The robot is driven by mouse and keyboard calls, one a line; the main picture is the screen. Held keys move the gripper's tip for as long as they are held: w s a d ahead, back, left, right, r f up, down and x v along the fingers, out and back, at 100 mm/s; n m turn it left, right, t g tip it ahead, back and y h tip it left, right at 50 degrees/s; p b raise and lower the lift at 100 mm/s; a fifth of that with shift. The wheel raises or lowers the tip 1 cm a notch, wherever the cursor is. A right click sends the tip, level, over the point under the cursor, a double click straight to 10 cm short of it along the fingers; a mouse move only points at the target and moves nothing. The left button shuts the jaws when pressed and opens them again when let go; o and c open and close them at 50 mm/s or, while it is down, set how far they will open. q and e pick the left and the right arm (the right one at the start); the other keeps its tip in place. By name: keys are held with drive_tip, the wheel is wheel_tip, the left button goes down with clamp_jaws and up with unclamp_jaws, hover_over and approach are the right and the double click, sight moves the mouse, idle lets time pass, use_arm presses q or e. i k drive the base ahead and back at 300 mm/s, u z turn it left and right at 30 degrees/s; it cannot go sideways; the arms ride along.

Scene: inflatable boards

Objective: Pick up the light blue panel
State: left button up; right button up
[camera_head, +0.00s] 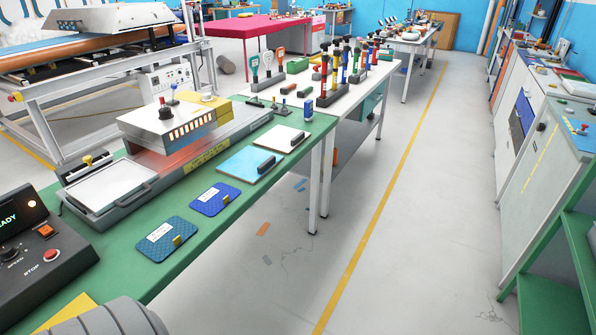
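The light blue panel (240,162) lies flat on the green-topped table (196,240), near its right edge. A dark block-like handle (266,165) sits on its right side. A white panel (276,136) with a similar dark handle lies just beyond it. A dark blue panel (208,199) with a pale label and a yellow tab lies nearer, and a patterned blue panel (165,243) lies nearer still. The light blue panel's top is uncovered. Neither of my grippers shows in this view.
A heating press with a white tray (108,187) runs along the panels' left. Tool racks (335,88) stand on the white table beyond. The floor aisle on the right is mostly clear.

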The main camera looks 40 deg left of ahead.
sight(250, 165)
drive_tip(key=u, duration=0.05)
drive_tip(key=i, duration=2.45)
drive_tip(key=u, duration=1.4)
drive_tip(key=i, duration=0.75)
drive_tip(key=u, duration=1)
drive_tip(key=i, duration=0.25)
drive_tip(key=u, duration=0.3)
